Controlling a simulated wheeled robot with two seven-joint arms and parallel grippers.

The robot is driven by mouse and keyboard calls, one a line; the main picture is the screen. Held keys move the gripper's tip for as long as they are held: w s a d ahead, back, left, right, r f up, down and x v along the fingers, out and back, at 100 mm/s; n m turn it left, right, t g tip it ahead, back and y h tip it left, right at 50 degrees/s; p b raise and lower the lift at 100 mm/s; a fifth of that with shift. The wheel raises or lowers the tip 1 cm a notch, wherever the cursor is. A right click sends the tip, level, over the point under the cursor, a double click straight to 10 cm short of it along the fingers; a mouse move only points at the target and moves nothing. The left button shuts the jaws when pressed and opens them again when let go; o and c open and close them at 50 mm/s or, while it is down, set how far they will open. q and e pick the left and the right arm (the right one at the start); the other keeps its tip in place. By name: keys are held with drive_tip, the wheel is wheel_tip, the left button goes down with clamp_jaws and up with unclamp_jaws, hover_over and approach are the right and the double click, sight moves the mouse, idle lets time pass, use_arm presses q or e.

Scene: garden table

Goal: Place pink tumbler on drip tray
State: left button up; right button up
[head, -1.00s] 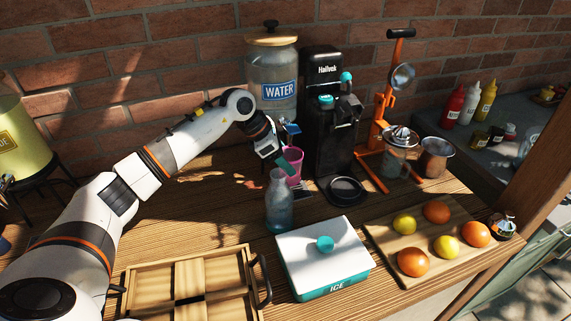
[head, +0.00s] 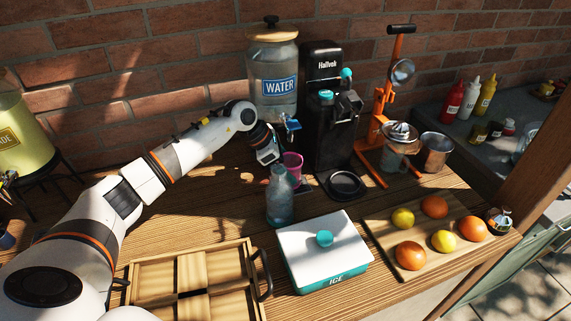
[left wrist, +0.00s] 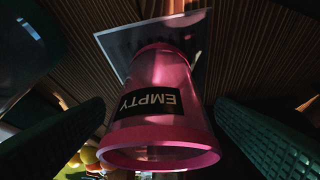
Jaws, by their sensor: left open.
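The pink tumbler (head: 292,166) stands below the tap of the water jar, partly hidden by a glass bottle in the head view. In the left wrist view the tumbler (left wrist: 160,125) bears an EMPTY label. Its base is over a square grey drip tray (left wrist: 122,42) and looks to rest on it. The tray (head: 304,188) shows only as a small corner in the head view. My left gripper (head: 272,160) is beside the tumbler on its left. In the left wrist view its green fingers are open, one on each side of the tumbler, with gaps. My right gripper is not in view.
The water jar (head: 273,85) and its blue tap (head: 291,123) are close to my gripper. A glass bottle (head: 279,198) stands in front. A black machine (head: 328,125) with a round black tray (head: 345,184) is to the right. An ice box (head: 322,250) lies nearer.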

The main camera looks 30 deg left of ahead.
use_arm(q)
drive_tip(key=shift+r, duration=0.1)
drive_tip(key=shift+r, duration=0.1)
drive_tip(key=b+v, duration=0.3)
drive_tip(key=v, duration=0.9)
